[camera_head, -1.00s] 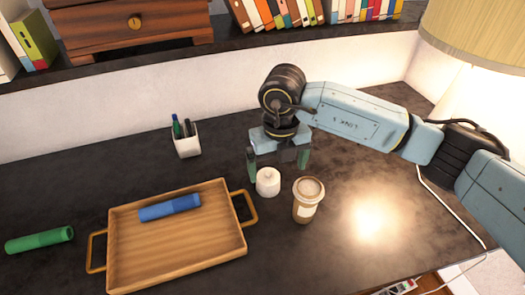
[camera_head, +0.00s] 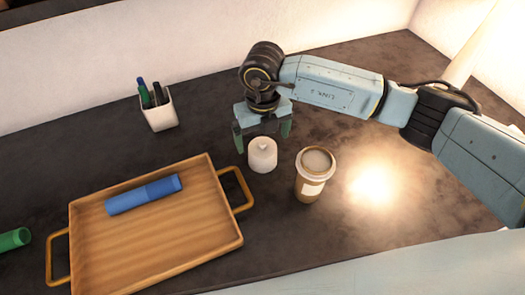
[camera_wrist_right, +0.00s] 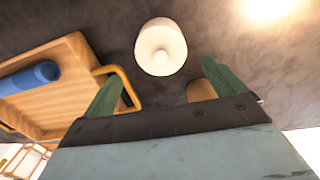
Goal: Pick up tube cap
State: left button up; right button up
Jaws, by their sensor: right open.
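A green tube (camera_head: 14,239) lies on the desk at the left edge, partly cut off. A small white lidded piece (camera_head: 262,157) with a top knob stands upright on the desk; which thing is the tube cap I cannot tell. My right gripper (camera_head: 262,133) is open and empty, just behind and above the white piece. In the right wrist view the white piece (camera_wrist_right: 160,47) shows beyond the gap between the fingers (camera_wrist_right: 168,88). My left gripper is out of view.
A paper coffee cup (camera_head: 314,177) stands right of the white piece, close to my right gripper. A white pen holder (camera_head: 160,113) stands at the back left. The tray's right handle (camera_head: 240,187) reaches near the white piece. The dark desk is clear on the right under bright light.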

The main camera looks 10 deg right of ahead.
aim_at(263, 152)
jog(key=f, duration=0.5)
jog(key=w+f, duration=0.1)
jog(key=f, duration=0.2)
jog(key=shift+d, duration=0.1)
jog(key=c, duration=1)
jog(key=shift+c, duration=0.2)
jog(key=shift+r, duration=0.1)
notch_tip(263, 152, up, 10)
